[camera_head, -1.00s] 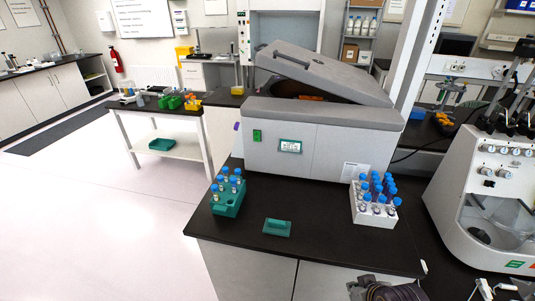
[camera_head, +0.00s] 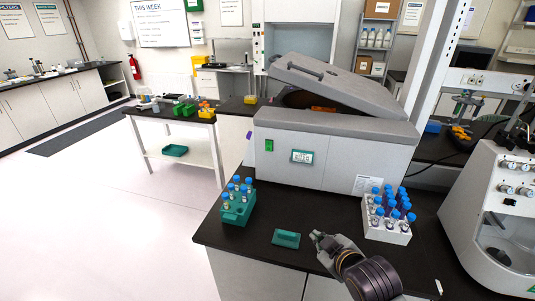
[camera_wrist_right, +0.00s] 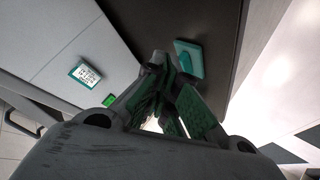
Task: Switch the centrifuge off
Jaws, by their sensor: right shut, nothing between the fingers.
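The grey centrifuge (camera_head: 335,175) stands on the black bench with its lid (camera_head: 340,82) raised at a tilt. Its front has a green switch (camera_head: 268,145) at the left and a small lit display (camera_head: 302,157) beside it. In the right wrist view the switch (camera_wrist_right: 108,100) and display (camera_wrist_right: 85,73) show left of the fingers. My right gripper (camera_head: 317,237) is shut and empty, over the bench's front part, below and right of the switch and apart from it. Its fingers (camera_wrist_right: 163,72) also show in the right wrist view. My left gripper is out of view.
A green tube rack (camera_head: 238,212) stands at the bench's left and a white rack (camera_head: 387,232) with blue-capped tubes at its right. A small flat teal item (camera_head: 286,239) lies between them, left of my gripper. A white machine (camera_head: 490,225) is at far right.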

